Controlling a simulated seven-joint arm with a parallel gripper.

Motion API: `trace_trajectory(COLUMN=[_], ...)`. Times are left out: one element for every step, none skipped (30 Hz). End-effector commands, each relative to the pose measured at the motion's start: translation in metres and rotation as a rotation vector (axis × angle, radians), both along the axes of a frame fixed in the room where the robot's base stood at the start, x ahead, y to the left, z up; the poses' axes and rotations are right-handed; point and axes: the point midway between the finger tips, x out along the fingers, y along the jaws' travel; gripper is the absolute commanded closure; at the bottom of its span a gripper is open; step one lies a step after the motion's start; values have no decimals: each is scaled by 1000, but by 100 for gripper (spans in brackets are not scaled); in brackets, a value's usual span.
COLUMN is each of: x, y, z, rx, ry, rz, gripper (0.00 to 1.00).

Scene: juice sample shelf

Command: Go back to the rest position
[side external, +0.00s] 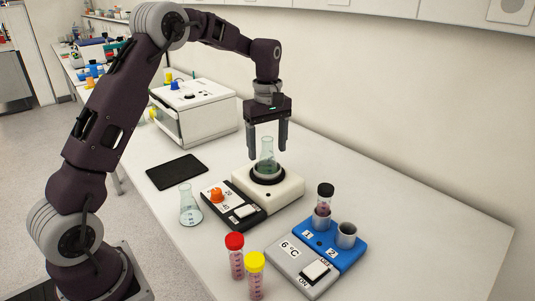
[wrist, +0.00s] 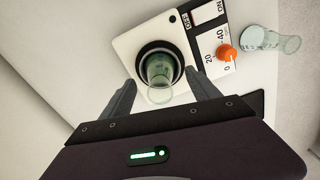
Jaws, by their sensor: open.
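My gripper (side external: 268,142) is open, pointing down, with its fingers on either side of and above the neck of a glass flask. That flask (side external: 267,152) stands upright in the dark round well of a white heater or stirrer unit (side external: 291,188). In the wrist view the flask (wrist: 160,72) lies between and beyond the open fingers (wrist: 162,92). The fingers appear clear of the glass. The unit has a black panel with an orange knob (side external: 216,195) and a white switch.
A second flask (side external: 190,207) stands left of the unit. A blue cooler block (side external: 330,246) holds a dark-capped tube (side external: 324,198). Red-capped (side external: 235,255) and yellow-capped (side external: 255,275) tubes stand in front. A black mat (side external: 177,172) and white box (side external: 195,112) are behind. The right side is clear.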

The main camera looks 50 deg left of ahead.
Motion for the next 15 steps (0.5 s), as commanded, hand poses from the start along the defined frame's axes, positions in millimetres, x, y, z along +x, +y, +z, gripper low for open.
trace_trajectory(x=[1,1,1,1,1,1,0,-2,-8,-15,-25,-42,-58,-77,-103], y=[0,0,0,0,0,0,-1,-2,-7,-12,-20,-32,-42,-52,-65], z=[11,17,25,30,34,39,42,47,57,67,79,97,110,122,135], rx=[2,3,2,1,1,0,1,1,4,7,11,21,31,43,62], ry=[-4,-5,-5,-3,-4,-3,-4,-8,-20,-35,-53,-86,-111,-138,-174], rz=[0,0,0,0,0,0,-3,-14,-44,-82,-132,-218,-292,-373,-481], gripper=[30,30,30,30,30,30,30,30,30,30,30,30,30,30,30])
